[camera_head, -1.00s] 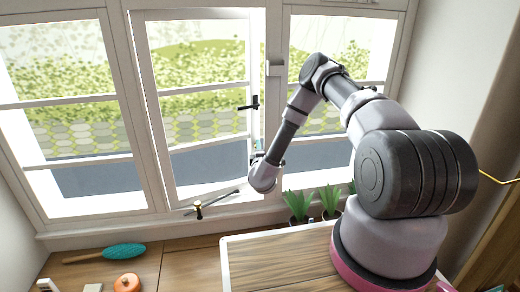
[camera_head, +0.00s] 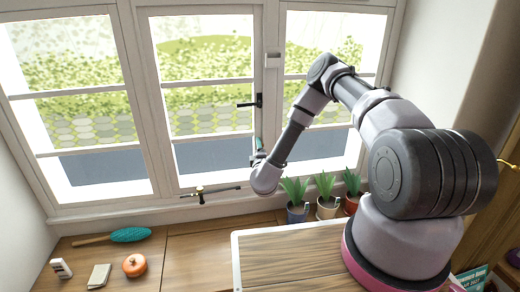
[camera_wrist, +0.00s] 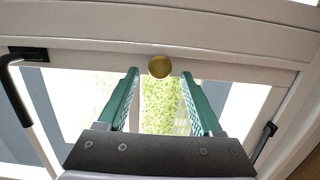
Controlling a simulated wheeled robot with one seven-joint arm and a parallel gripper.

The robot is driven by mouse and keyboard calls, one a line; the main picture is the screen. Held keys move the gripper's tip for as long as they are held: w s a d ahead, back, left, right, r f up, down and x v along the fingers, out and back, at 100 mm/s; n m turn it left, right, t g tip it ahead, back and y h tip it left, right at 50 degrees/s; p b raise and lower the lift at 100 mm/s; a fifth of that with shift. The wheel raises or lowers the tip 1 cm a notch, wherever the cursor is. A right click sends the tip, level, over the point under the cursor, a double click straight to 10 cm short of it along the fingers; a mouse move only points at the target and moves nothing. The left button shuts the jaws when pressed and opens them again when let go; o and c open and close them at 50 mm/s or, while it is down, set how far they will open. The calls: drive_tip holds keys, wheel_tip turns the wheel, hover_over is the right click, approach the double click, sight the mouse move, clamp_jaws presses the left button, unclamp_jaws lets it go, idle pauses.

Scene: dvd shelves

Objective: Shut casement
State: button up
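The casement (camera_head: 258,50) is the middle window sash, white-framed with glass panes. It sits nearly flush with its frame; I cannot tell whether it is fully closed. A black handle (camera_head: 257,101) is on its right stile. A dark stay bar (camera_head: 222,189) with a brass knob lies along the bottom. My gripper (camera_head: 257,148) is by the casement's lower right side, partly hidden by my wrist. In the wrist view my gripper (camera_wrist: 160,75) has its two green fingers apart with nothing held. A brass knob (camera_wrist: 160,66) on a white rail shows between the fingertips; contact is unclear.
Several potted plants (camera_head: 327,205) stand right of my gripper under the window. The counter's middle is clear.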

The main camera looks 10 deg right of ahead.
drive_tip(key=shift+d, duration=0.2)
drive_tip(key=s, duration=1)
drive_tip(key=shift+s+a, duration=0.35)
